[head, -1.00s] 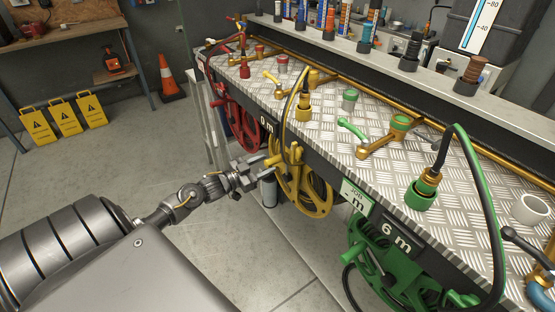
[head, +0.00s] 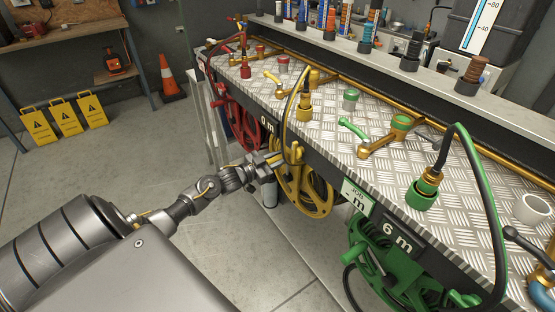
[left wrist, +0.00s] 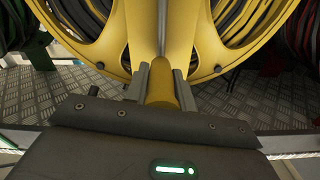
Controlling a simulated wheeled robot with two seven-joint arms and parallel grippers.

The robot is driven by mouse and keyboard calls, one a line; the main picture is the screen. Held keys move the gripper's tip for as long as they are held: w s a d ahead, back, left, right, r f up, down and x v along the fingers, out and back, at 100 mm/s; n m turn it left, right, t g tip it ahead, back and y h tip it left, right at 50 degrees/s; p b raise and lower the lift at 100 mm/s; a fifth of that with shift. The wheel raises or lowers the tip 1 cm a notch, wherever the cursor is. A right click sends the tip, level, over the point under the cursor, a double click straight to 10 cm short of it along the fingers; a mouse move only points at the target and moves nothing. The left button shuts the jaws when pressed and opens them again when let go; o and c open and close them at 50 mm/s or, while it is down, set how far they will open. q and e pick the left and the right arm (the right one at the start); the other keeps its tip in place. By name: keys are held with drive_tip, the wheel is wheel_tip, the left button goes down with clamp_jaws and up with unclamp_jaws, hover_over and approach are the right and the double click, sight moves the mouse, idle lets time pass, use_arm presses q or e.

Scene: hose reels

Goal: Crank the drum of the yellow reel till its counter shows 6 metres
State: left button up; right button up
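The yellow reel (head: 318,197) hangs under the front edge of the bench in the head view. It fills the top of the left wrist view (left wrist: 105,50), with dark hose behind its spokes. A black counter (head: 267,124) at its upper left reads 0 m and is partly hidden by the yellow hose. My left gripper (head: 272,160) is at the left side of the yellow reel. In the left wrist view its fingers (left wrist: 161,88) lie close on both sides of the yellow crank handle (left wrist: 161,92), seemingly touching it. My right gripper is out of view.
The red reel (head: 240,120) is to the left and the green reel (head: 375,265) to the right, with a counter (head: 395,238) reading 6 m. Hose fittings and valves stand on the bench top (head: 325,125). The floor (head: 225,250) in front is clear.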

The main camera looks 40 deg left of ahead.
use_arm(q)
clamp_jaws()
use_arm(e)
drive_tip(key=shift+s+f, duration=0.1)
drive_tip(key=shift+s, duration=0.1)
use_arm(q)
drive_tip(key=shift+a, duration=0.1)
drive_tip(key=w+a+f+n+b, duration=0.3)
drive_tip(key=a+f+n, duration=0.3)
drive_tip(key=a+n, duration=0.4)
drive_tip(key=shift+n+b, duration=0.7)
drive_tip(key=shift+n, duration=0.3)
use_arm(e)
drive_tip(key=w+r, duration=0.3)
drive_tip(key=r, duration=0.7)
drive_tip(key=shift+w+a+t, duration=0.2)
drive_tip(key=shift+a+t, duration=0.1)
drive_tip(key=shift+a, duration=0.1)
use_arm(q)
drive_tip(key=o, duration=0.8)
unclamp_jaws()
